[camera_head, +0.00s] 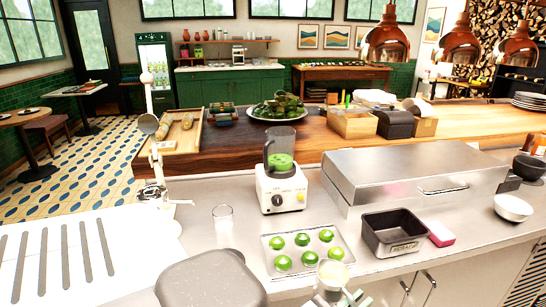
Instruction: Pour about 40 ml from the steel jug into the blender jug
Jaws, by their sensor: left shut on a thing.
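The blender (281,187) stands on the steel counter at the middle, with a white base. Its clear blender jug (280,148) is upright and has something green low inside. The steel jug (332,273) is at the bottom edge, seen from above, with a pale top or filling. My left gripper (336,298) is just below it, partly cut off by the frame edge, and shut on it. The jug is in front of the blender and to its right, well apart from it. Its tilt is hard to tell. My right gripper is not in view.
A tray of green round pieces (266,258) lies between the steel jug and blender. A clear glass (222,224) stands left of it. A black loaf tin (391,238), a pink-and-white block (441,233) and a large steel box (415,178) stand right. A tall white stand (156,165) is left.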

